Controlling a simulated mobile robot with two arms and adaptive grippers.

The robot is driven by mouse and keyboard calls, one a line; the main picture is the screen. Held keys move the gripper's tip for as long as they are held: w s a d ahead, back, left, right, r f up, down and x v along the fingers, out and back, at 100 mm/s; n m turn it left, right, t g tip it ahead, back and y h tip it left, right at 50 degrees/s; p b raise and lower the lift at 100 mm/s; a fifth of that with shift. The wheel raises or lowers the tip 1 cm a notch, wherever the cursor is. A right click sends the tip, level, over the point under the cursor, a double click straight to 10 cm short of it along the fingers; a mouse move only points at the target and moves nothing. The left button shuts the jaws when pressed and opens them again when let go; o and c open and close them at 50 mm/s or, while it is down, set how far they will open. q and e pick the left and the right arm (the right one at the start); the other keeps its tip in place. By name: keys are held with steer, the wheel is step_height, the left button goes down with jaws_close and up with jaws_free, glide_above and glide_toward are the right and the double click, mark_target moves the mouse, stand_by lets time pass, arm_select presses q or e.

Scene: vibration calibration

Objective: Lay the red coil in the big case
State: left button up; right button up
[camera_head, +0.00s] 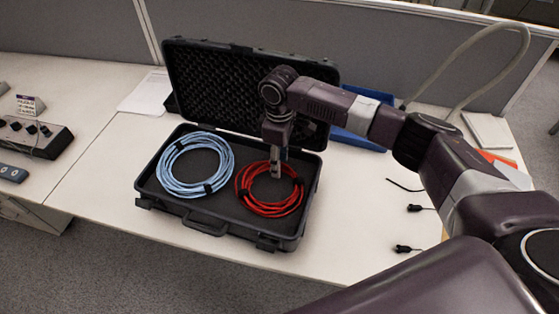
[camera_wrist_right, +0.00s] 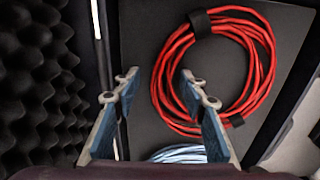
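The big black case (camera_head: 165,206) lies open on the table, its foam-lined lid raised at the back. The red coil (camera_head: 270,210) lies in the right part of the case, beside a light blue coil (camera_head: 185,191) in the left part. My right gripper (camera_head: 277,172) points down over the back part of the red coil. In the wrist view, the right gripper (camera_wrist_right: 158,78) has its fingers apart, with the near edge of the red coil (camera_wrist_right: 267,62) showing between and beyond them. Whether the fingers touch the coil is unclear. My left gripper is out of view.
A blue tray (camera_head: 362,130) stands behind the case at the right. Small black connectors (camera_head: 408,249) lie on the table to the right. A black control box (camera_head: 35,138) sits at the far left. Grey partitions stand behind the table.

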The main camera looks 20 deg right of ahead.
step_height(320, 180, up, 12)
steer(key=b, duration=0.1)
steer(key=shift+b, duration=0.3)
steer(key=shift+w, duration=0.1)
